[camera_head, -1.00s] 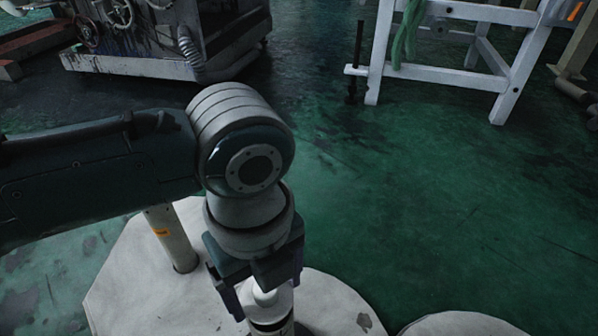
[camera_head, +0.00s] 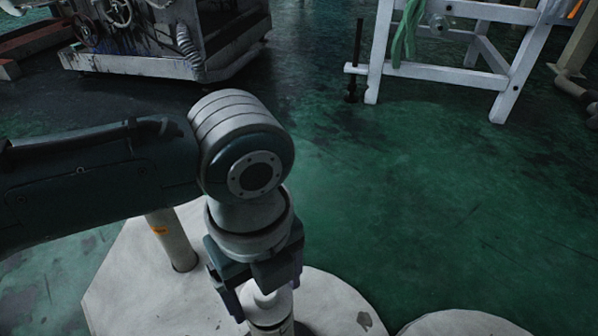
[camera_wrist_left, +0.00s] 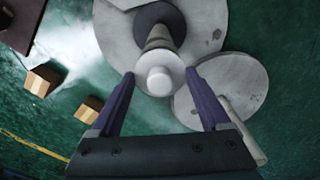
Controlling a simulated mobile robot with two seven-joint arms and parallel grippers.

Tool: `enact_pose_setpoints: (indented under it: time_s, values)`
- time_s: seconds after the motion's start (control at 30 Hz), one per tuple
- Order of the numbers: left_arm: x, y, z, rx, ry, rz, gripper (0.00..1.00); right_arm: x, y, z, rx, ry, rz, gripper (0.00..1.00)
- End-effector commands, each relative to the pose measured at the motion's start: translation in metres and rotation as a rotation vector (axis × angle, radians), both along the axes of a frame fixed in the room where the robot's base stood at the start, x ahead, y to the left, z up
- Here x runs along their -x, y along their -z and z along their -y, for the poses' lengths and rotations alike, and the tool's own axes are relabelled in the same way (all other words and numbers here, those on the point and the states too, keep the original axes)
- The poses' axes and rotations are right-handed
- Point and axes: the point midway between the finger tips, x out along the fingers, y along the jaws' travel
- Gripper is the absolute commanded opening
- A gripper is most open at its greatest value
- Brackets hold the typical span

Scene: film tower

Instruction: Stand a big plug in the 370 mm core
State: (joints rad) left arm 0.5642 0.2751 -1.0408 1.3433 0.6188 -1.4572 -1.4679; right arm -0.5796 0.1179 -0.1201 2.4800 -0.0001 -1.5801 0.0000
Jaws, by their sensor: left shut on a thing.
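My left gripper (camera_head: 265,300) points down and is shut on a pale plug (camera_head: 268,302) with a rounded top. In the left wrist view the plug (camera_wrist_left: 160,80) is a white disc with a raised knob between the purple fingers (camera_wrist_left: 160,90). Directly beneath it stands a grey-brown core (camera_wrist_left: 160,38), with a dark ring (camera_wrist_left: 160,14) around its foot. Whether the plug is seated in the core or just above it, I cannot tell. Another pale core (camera_head: 172,240) with an orange label stands upright to the left. My right gripper is out of view.
The cores stand on a pale flat round surface (camera_head: 130,275). Another pale disc (camera_head: 465,325) lies at lower right. A white-framed stand (camera_head: 430,72) and a machine on a base (camera_head: 160,62) are farther back. Green floor (camera_head: 440,200) between is clear. Small boxes (camera_wrist_left: 42,80) show in the wrist view.

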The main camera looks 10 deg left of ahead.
Motion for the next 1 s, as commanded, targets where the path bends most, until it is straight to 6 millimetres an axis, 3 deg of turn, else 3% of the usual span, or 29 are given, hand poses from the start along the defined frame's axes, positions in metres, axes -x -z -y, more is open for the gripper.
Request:
enact_pose_setpoints:
  time_s: [0.9, 0.93, 1.0]
  values:
    - [0.0, 0.019, 0.0, -0.001, 0.001, -0.001, 0.25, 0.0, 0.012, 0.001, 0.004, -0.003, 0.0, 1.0]
    - [0.0, 0.018, 0.0, 0.0, 0.001, 0.0, 0.83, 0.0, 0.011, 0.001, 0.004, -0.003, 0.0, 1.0]
    - [0.0, 0.018, 0.0, 0.0, 0.001, 0.0, 0.91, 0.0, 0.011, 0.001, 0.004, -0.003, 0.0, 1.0]
